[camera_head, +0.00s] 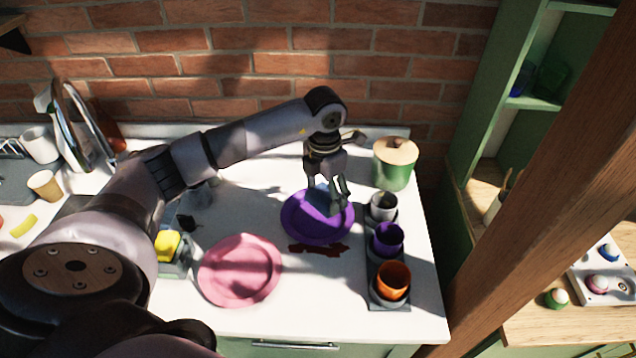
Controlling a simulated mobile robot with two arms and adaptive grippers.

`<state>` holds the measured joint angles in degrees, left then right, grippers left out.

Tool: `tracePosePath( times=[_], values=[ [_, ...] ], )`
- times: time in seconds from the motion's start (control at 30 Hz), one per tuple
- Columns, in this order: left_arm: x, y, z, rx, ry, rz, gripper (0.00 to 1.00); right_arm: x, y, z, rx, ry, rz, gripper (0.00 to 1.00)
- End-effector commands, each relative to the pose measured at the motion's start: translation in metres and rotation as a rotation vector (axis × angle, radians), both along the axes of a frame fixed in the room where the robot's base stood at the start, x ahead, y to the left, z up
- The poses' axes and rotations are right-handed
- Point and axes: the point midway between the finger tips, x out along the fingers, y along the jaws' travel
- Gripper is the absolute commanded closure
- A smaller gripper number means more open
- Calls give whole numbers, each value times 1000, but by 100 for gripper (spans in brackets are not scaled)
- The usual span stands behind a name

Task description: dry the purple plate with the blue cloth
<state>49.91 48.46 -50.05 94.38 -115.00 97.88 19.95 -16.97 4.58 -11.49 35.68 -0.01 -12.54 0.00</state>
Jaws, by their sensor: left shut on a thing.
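The purple plate (300,225) lies on the white counter, right of the pink plate. My left gripper (338,196) reaches over the purple plate from above. It is shut on the blue cloth (319,198), which shows as a small blue patch between the fingers and the plate. The cloth seems to touch the plate's surface, but the fingers hide part of the contact. My right gripper is not in view.
A pink plate (240,270) lies at the front. A dark tray (374,298) with grey, purple (388,238) and orange (393,280) cups stands right of the purple plate. A green canister (394,165) stands behind. A dark red spill (318,249) lies in front of the purple plate.

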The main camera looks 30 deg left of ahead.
Motion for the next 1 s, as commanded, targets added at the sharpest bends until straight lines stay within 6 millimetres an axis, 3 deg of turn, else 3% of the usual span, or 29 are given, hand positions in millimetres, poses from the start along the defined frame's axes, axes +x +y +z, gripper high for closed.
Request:
tracePosePath(
  times=[0.1, 0.3, 0.7, 1.0],
  values=[
    [5, 13, -4, 1, 10, 225, 51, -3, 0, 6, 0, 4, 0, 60],
    [8, 23, -10, 6, 16, 404, 51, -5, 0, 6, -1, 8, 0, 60],
    [8, 24, -38, 6, 17, 419, 51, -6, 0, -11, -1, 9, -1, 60],
    [8, 24, -39, 6, 16, 417, 51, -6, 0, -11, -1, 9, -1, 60]
  ],
)
